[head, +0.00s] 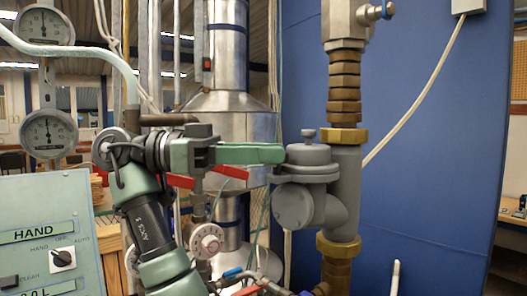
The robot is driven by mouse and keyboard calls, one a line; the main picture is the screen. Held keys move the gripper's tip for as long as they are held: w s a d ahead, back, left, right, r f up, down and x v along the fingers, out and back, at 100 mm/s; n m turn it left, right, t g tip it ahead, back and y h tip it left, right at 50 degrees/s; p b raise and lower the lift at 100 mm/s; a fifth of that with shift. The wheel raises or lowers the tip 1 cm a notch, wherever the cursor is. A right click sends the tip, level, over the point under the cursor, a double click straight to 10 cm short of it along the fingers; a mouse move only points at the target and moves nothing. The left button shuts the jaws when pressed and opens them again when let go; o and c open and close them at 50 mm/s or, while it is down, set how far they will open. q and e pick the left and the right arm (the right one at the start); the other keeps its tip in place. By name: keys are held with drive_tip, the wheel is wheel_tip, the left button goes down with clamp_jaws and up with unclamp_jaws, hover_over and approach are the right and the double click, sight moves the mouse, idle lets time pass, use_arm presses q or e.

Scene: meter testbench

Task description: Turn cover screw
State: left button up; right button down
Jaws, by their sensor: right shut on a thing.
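A grey water meter (304,198) sits on a vertical grey pipe. Its round cover (308,155) has a small knob (308,135) on top. My right gripper (282,154), with green fingers, reaches in from the left. Its fingertips are at the left edge of the cover, below the level of the knob. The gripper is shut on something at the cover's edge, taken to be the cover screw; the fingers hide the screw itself. My left gripper is out of view.
Brass fittings (338,245) join the pipe above and below the meter. A blue panel (430,150) stands behind. Round gauges (48,134) and a green control box (45,235) are at the left. Valves with red and blue handles crowd the area below the gripper.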

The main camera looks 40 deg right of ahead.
idle(0.3)
drive_tip(key=c, duration=1.1)
unclamp_jaws()
drive_tip(key=shift+o, duration=0.3)
drive_tip(key=shift+s+d, duration=0.15)
wheel_tip(320, 180, up, 20)
drive_tip(key=p, duration=0.5)
